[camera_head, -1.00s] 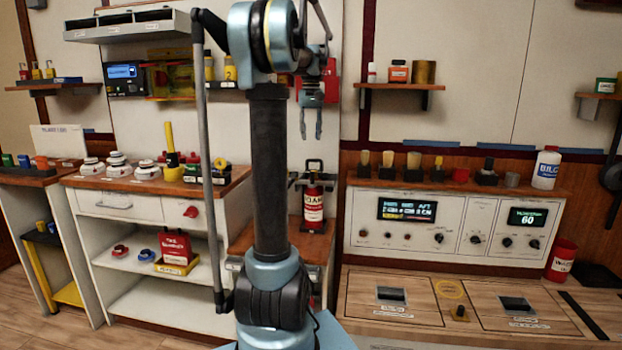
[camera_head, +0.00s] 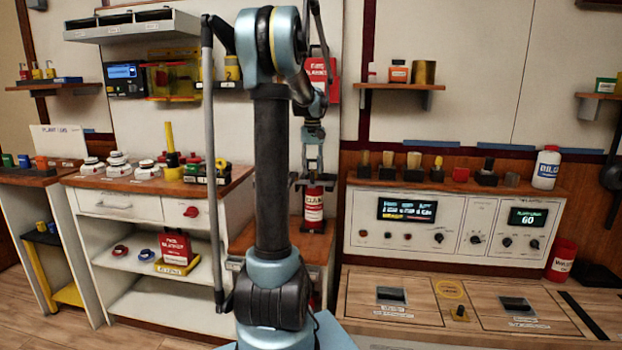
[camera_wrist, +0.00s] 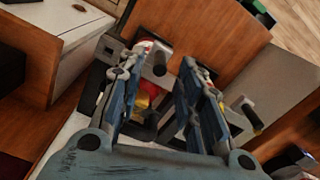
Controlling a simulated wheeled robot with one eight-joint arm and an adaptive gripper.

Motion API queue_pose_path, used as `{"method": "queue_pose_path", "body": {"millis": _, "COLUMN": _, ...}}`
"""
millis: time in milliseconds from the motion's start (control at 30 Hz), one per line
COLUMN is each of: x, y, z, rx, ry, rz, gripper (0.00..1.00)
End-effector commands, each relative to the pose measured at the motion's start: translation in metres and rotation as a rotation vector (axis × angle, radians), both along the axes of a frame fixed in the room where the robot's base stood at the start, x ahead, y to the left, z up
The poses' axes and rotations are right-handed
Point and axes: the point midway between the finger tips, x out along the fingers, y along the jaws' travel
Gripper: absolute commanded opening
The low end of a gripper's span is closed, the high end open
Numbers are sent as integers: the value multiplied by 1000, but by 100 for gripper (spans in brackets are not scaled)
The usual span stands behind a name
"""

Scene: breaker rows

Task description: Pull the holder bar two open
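A red fire extinguisher (camera_head: 314,207) with a white label stands upright against the back wall, below my gripper (camera_head: 312,172). A dark holder frame (camera_head: 331,184) shows around its top, partly hidden by my gripper. In the wrist view, my gripper (camera_wrist: 158,80) is open, with its two blue-grey fingers apart and nothing clearly held. Red and yellow parts of the extinguisher (camera_wrist: 146,92) show between and beyond the fingers. A grey bar end (camera_wrist: 160,62) shows near the left finger. Contact cannot be told. I cannot tell which bar is number two.
A wooden ledge (camera_head: 325,243) lies under the extinguisher. A white shelf unit (camera_head: 103,207) stands to the left and a control panel (camera_head: 425,212) to the right. A red box (camera_head: 334,80) hangs on the wall above, behind my arm.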

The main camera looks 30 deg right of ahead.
Motion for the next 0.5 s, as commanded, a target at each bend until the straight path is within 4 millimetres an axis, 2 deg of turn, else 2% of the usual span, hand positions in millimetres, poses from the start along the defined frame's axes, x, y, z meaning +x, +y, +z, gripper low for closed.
{"method": "queue_pose_path", "body": {"millis": 200, "x": 0, "y": 0, "z": -29, "rx": 0, "ry": 0, "rz": 0, "gripper": 33}}
{"method": "queue_pose_path", "body": {"millis": 500, "x": 0, "y": 0, "z": -41, "rx": 0, "ry": 0, "rz": 0, "gripper": 33}}
